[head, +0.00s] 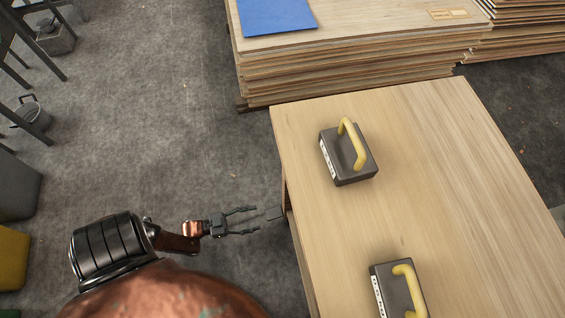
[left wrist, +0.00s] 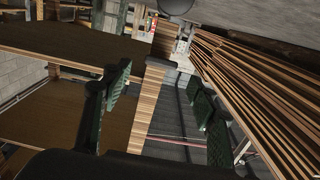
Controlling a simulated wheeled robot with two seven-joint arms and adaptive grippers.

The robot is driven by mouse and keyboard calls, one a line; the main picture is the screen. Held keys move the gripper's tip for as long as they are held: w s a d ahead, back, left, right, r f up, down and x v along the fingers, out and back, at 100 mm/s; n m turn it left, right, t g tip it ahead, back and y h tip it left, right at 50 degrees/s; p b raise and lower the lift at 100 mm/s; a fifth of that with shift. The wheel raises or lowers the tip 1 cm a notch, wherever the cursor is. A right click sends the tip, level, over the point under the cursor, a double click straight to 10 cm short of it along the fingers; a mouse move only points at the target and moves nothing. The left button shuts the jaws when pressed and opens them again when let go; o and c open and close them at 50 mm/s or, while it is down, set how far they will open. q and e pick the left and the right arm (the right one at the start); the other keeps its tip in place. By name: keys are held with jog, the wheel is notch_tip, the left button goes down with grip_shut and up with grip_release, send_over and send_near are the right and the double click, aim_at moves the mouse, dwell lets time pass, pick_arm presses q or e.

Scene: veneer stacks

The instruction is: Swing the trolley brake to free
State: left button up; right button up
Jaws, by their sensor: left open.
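The trolley, as far as I can tell, carries the pale wooden top (head: 400,220) at the right of the head view. A thin grey lever-like piece (head: 275,214) sticks out from its left side; I take it for the brake, but its setting cannot be read. My left gripper (head: 256,219) is open and empty, its fingers pointing at this piece from the left, a short gap away. In the left wrist view, the open fingers (left wrist: 163,105) stand either side of a wooden upright (left wrist: 150,110) with a small grey part (left wrist: 159,63) near its top. My right gripper is not in view.
Two dark blocks with yellow handles (head: 347,155) (head: 400,290) sit on the wooden top. Behind it stands a veneer stack (head: 350,75) with a blue sheet (head: 275,15). The floor between is clear.

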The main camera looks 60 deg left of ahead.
aim_at(269, 215)
pick_arm(q)
jog(key=shift+x, duration=4)
jog(key=shift+r, duration=0.15)
grip_shut()
